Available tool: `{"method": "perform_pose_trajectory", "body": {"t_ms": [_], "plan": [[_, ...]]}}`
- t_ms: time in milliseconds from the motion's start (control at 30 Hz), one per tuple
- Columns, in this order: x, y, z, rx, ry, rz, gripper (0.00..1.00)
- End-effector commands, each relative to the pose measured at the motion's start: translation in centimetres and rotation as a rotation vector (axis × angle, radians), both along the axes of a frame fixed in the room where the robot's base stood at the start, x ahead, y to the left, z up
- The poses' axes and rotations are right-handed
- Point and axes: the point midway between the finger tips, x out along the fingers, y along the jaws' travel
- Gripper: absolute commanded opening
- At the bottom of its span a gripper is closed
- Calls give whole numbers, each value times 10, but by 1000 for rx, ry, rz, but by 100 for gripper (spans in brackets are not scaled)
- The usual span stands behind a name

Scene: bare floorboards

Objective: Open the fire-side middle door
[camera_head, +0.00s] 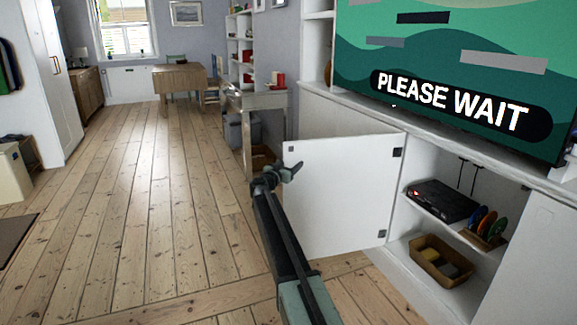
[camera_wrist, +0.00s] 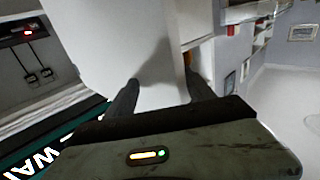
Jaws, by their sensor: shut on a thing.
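The white cabinet door (camera_head: 335,195) under the television stands swung wide open on hinges at its right side. My gripper (camera_head: 284,172) is at the door's free left edge and is shut on it. The wrist view is turned over; there the two fingers of my gripper (camera_wrist: 163,88) lie on either side of the white door (camera_wrist: 125,35). Any handle is hidden by the gripper. The open cabinet (camera_head: 445,225) shows a shelf with a black box (camera_head: 440,200) and a rack of coloured discs (camera_head: 484,225).
A brown basket (camera_head: 441,262) sits on the cabinet floor. The television (camera_head: 455,65) stands on the white unit above. A desk (camera_head: 255,100) is beyond the door, and a wooden table (camera_head: 180,77) is further back. Floorboards to the left are clear.

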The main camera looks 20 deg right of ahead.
Motion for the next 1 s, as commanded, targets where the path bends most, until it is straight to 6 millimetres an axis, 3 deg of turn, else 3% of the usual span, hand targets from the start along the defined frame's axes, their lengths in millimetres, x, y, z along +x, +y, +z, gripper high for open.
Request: {"method": "perform_pose_trajectory", "body": {"t_ms": [33,133,167,233,567,800,1000], "plan": [[-5,-16,0,-3,2,-22,0],[-5,-16,0,-4,3,-23,0],[-5,-16,0,-4,3,-23,56],[-5,-16,0,-3,2,-23,38],[-13,-7,0,-3,2,-21,38],[-40,33,0,-4,2,-10,38],[-54,52,0,-5,2,-10,38]]}}
